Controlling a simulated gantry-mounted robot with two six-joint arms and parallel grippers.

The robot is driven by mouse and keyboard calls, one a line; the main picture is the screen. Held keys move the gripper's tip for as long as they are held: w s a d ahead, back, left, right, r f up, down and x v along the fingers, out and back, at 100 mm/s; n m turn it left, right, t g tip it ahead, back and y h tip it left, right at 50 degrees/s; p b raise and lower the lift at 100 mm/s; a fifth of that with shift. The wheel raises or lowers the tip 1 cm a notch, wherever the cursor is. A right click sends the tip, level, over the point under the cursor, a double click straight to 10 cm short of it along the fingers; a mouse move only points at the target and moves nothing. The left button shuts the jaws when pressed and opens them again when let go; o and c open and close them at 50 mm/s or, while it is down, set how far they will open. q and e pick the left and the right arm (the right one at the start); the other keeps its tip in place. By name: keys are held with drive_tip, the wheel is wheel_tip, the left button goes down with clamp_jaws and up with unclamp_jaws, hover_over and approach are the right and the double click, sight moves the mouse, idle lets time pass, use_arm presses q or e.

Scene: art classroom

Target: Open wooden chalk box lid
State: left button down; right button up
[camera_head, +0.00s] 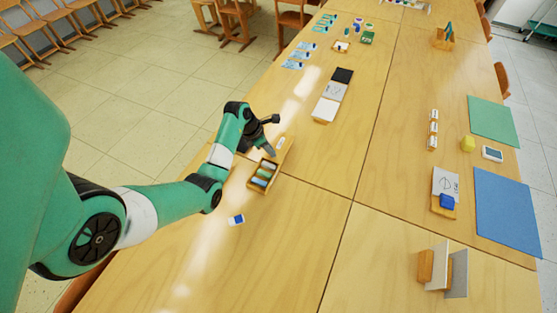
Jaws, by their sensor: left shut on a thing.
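The wooden chalk box (263,186) sits on the near part of the long table. My left gripper (269,150) comes in from the left above the box's far end. It is shut on the lid, though the contact is small and partly hidden by the dark fingers. My right gripper is not in view.
A small blue and white item (236,220) lies in front of the box. A grey and white board set (332,95) lies farther along the table. A blue mat (507,212) and a green mat (492,120) lie at the right. The table around the box is mostly clear.

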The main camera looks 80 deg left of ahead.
use_arm(q)
drive_tip(key=shift+a+f, duration=0.1)
drive_tip(key=shift+w+a, duration=0.1)
drive_tip(key=shift+w, duration=0.05)
drive_tip(key=c, duration=0.7)
unclamp_jaws()
drive_tip(key=p+v, duration=0.5)
drive_tip(key=v, duration=0.6)
drive_tip(key=shift+r, duration=0.4)
